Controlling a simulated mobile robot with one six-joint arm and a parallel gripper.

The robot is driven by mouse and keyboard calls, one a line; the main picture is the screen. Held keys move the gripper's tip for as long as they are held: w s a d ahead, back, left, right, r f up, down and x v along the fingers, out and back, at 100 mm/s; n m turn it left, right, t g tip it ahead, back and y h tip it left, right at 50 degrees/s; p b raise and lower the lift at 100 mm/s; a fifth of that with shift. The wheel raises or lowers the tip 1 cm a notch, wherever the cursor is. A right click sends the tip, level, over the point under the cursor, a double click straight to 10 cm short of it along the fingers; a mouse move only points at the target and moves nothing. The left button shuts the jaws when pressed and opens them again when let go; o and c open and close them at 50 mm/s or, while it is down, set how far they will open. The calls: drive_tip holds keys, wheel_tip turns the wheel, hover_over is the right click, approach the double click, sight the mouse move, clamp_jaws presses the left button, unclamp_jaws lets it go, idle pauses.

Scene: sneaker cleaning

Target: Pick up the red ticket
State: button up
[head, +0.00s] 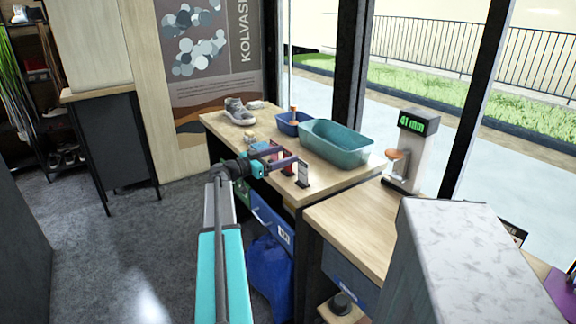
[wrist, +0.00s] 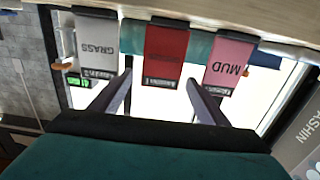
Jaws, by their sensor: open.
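The red ticket (wrist: 166,55) is the middle one of a row of three tickets in the wrist view, with a dark strip at each end. It is between and just beyond the fingers of my gripper (wrist: 158,80), which are open with nothing held. In the head view my gripper (head: 290,154) is at the front edge of the wooden table (head: 345,178). A little red of the ticket shows there below the fingers (head: 287,169); the rest is hidden.
A white GRASS ticket (wrist: 96,42) and a pink MUD ticket (wrist: 230,63) flank the red one closely. A teal basin (head: 337,145), a blue tub (head: 288,125) and a grey sneaker (head: 238,112) stand farther back.

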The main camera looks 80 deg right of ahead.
drive_tip(key=shift+x, duration=1.15)
drive_tip(key=c, duration=1.4)
drive_tip(key=shift+r, duration=0.15)
drive_tip(key=shift+r+b, duration=0.3)
drive_tip(key=shift+r, duration=1.2)
drive_tip(key=a+r+b, duration=0.1)
drive_tip(key=a+b, duration=0.1)
drive_tip(key=a, duration=1.4)
drive_tip(key=shift+w+r, duration=0.35)
drive_tip(key=shift+w, duration=0.05)
